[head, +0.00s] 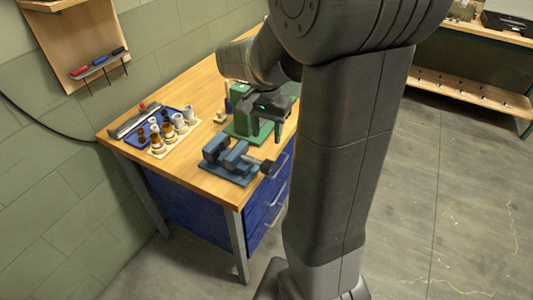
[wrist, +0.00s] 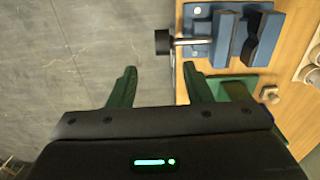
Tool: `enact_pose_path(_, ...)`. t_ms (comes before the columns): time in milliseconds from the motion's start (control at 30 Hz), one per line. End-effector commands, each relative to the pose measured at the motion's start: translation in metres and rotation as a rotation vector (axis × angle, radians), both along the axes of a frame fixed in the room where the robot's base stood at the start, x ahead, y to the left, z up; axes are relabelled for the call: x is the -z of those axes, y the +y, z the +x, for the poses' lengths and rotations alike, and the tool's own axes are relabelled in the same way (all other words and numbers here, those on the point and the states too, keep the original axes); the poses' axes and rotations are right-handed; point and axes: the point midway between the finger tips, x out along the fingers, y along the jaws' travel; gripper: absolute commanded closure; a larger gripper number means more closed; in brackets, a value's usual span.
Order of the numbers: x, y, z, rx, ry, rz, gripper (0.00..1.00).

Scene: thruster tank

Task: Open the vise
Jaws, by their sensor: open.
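A blue vise (head: 230,158) sits at the front right corner of the wooden workbench. Its two jaws stand close together, with a dark gap between them. The vise also shows at the top of the wrist view (wrist: 228,38), with its metal screw and black handle knob (wrist: 163,42) pointing left, past the bench edge. My gripper (wrist: 160,78) is open and empty. Its two green fingers are apart, just below the screw in the wrist view, not touching it. In the head view my gripper (head: 282,120) is behind the vise, partly hidden by my arm.
On the workbench (head: 190,185), a blue tray (head: 150,128) and a pale rack with several small bottles (head: 172,134) stand left of the vise. A green machine (head: 243,122) stands behind it. Screwdrivers (head: 98,62) hang on the wall.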

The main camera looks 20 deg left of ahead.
Motion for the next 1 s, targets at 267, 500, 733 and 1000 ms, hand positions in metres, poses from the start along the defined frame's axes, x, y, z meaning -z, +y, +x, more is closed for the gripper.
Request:
enact_pose_path(267,0.023,0.001,0.001,0.028,0.006,0.011,0.55)
enact_pose_path(500,0.074,0.001,0.001,0.026,0.007,0.008,0.55)
enact_pose_path(733,0.114,0.000,0.001,0.025,0.006,0.009,0.55)
enact_pose_path(1000,0.135,0.001,0.001,0.024,0.003,0.012,0.55)
